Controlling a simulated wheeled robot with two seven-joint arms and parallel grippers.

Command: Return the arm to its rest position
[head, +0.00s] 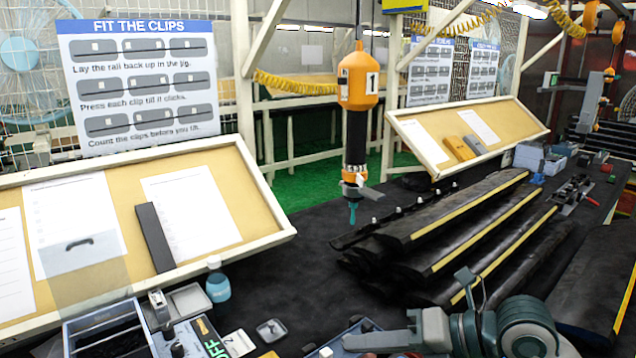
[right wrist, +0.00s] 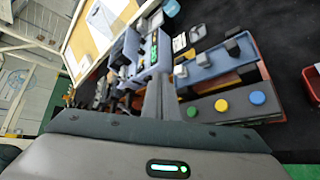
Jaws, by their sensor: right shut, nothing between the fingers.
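My right arm comes in at the bottom right of the head view. Its gripper (head: 352,342) points left over the front edge of the dark workbench (head: 310,270). In the right wrist view the fingers (right wrist: 160,92) are together with nothing between them, above a cluster of boxes and devices. My left gripper is in neither view. A dark rail with small light clips (head: 400,209) lies along the far side of the bench, beside a stack of long dark trim pieces (head: 455,235) with yellow edges.
An orange and black tool (head: 357,120) hangs over the bench. A tilted board with papers (head: 230,190), a blue bottle (head: 217,285) and several small boxes stand at left. In the right wrist view, a box with coloured buttons (right wrist: 235,107) lies right of the fingers.

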